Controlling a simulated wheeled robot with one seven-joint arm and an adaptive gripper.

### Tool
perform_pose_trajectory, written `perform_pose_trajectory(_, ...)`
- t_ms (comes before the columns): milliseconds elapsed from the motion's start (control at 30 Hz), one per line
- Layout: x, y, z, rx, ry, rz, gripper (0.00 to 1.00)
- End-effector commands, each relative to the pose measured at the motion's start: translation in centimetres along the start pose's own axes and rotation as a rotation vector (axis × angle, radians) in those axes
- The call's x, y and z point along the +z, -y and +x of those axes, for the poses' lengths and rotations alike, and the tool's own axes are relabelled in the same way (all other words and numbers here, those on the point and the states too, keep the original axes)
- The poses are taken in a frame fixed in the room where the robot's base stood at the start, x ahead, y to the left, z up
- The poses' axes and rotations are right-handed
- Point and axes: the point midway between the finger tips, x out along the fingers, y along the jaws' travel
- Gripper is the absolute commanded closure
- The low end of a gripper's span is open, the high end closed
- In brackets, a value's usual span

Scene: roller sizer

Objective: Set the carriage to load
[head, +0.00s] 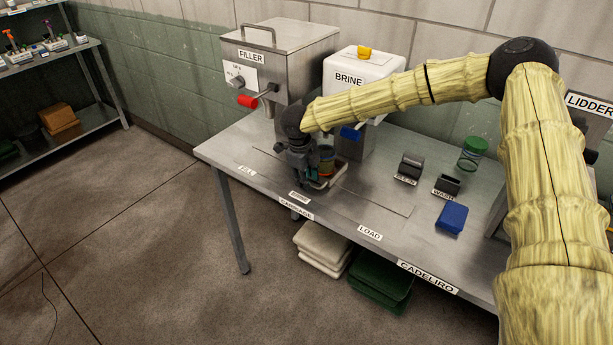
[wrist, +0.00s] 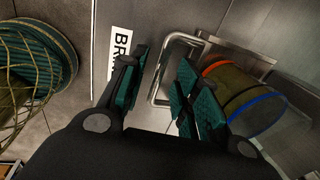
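The carriage (head: 322,183) is a shallow metal tray on the table, in front of the brine tank and behind a small label at the middle of the track. A jar (head: 326,160) stands in it; in the wrist view the jar (wrist: 245,95) shows orange and blue bands. A metal loop handle (wrist: 158,82) projects from the carriage. My gripper (head: 301,180) points down at the carriage's left side. In the wrist view my gripper (wrist: 160,92) is open, with the handle between its fingers and a gap at the left finger. The LOAD label (head: 370,233) is to the right along the front edge.
The filler (head: 280,65) and brine tank (head: 365,85) stand behind the track. The FILL label (head: 247,169) is at left. The track toward LOAD looks clear.

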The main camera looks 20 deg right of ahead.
Motion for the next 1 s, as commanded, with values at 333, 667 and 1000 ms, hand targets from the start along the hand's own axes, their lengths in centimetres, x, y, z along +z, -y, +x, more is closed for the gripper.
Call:
perform_pose_trajectory(333,0.0,0.0,0.3,0.000,0.000,0.000,0.70)
perform_pose_trajectory(667,0.0,0.0,0.2,-0.001,0.000,0.000,1.00)
perform_pose_trajectory(1000,0.0,-1.1,-0.1,-0.002,0.003,-0.026,1.00)
